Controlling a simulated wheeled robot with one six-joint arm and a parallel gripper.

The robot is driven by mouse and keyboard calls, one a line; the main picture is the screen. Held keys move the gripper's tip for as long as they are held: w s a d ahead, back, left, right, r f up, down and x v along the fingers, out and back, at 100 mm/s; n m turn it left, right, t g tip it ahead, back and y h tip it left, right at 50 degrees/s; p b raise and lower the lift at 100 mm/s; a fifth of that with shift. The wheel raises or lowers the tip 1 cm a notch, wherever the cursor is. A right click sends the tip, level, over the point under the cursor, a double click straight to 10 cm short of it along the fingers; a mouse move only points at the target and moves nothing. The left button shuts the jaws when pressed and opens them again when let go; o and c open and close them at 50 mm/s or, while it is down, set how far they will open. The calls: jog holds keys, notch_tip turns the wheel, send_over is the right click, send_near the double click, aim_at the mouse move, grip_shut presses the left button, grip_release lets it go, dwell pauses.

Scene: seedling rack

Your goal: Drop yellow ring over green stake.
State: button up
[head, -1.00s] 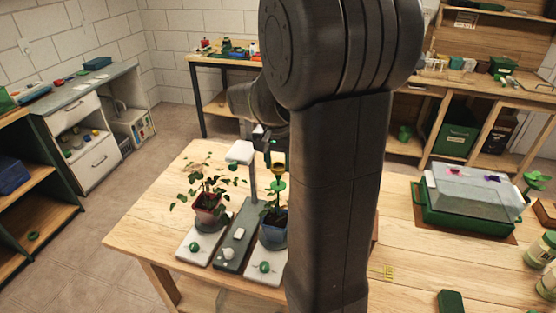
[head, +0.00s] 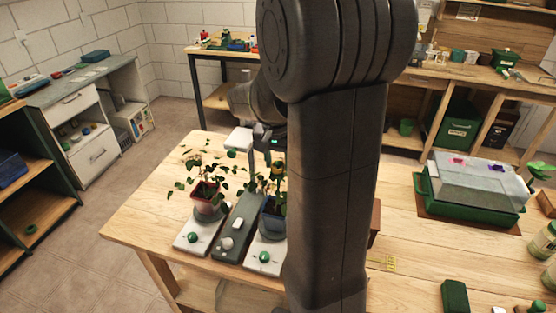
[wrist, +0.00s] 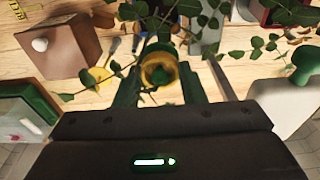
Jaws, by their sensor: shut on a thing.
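My gripper (wrist: 158,92) is shut on the yellow ring (wrist: 147,78), which sits between its fingertips in the wrist view. Green shows inside the ring's opening; I cannot tell whether the stake's top is inside the ring or below it. In the head view, my gripper (head: 270,143) is above the blue pot (head: 270,222), and the yellow ring (head: 278,169) is a small patch among the leaves. The green stake is not clearly separable from the leaves there. My arm hides the pot's right side.
A red-brown pot with a plant (head: 208,207) stands to the left on a white base. A dark grey block (head: 237,228) lies between the two bases. A brown box (wrist: 60,45) and a yellow item (wrist: 97,80) are beside my gripper in the wrist view.

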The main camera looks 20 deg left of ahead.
jog(key=o, duration=1)
jog(key=shift+r, duration=0.1)
notch_tip(320, 180, up, 14)
jog(key=s, duration=0.1)
jog(key=shift+s+f+b, duration=0.2)
jog(key=shift+s+b, duration=0.15)
jog(key=shift+b, duration=0.05)
jog(key=f, duration=0.4)
jog(key=w+f, duration=0.1)
jog(key=f, duration=0.8)
jog(key=shift+w+f+p, duration=0.3)
jog(key=shift+f+p, duration=0.05)
jog(key=shift+p, duration=0.05)
jog(key=shift+w+r+p, duration=0.15)
jog(key=shift+r+p, duration=0.75)
jog(key=shift+r, duration=0.3)
jog(key=shift+f, duration=0.1)
